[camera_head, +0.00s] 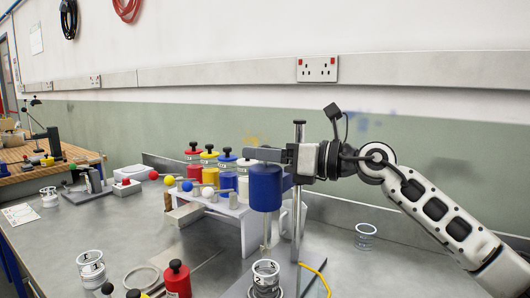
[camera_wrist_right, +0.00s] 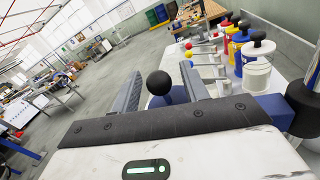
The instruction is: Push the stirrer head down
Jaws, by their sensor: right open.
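The stirrer head (camera_head: 265,190) is a blue cylinder on a steel post (camera_head: 299,225), with a thin shaft hanging down over a clear marked beaker (camera_head: 265,277). My right gripper (camera_head: 250,153) is level across the top of the head, coming from the right. In the right wrist view its two dark fingers (camera_wrist_right: 161,76) are apart. A black ball knob (camera_wrist_right: 159,83) shows between them, with blue of the head (camera_wrist_right: 162,100) around it. I cannot tell whether the fingers touch the head. My left gripper is not in view.
A white rack (camera_head: 225,215) with bottles with red, yellow, blue and white bodies stands behind and left of the stirrer. A red bottle (camera_head: 177,280) and a clear beaker (camera_head: 91,266) stand at the front left. Another beaker (camera_head: 365,236) stands right. A yellow cable (camera_head: 318,276) runs by the base.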

